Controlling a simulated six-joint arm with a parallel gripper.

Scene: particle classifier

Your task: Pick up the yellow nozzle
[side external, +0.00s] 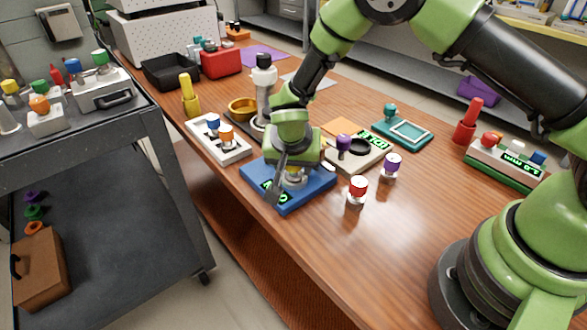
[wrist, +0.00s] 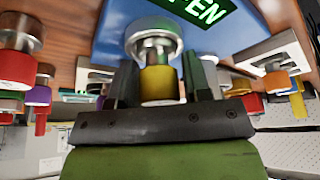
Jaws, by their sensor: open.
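The yellow nozzle (wrist: 160,86) shows in the wrist view, attached to a round silver knob-like part (wrist: 153,38) over a blue device (wrist: 130,15). My gripper (wrist: 162,80) is open, with one dark finger on each side of the nozzle; whether either touches it I cannot tell. In the side view my gripper (side external: 293,172) points down over the blue device (side external: 310,190), and its fingers mostly hide the nozzle.
A red-capped piece (side external: 357,190) and a purple-capped piece (side external: 391,166) stand close to the right. A white holder (side external: 232,153) with blue and orange caps is at left, near a black and white upright tool (side external: 263,80).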

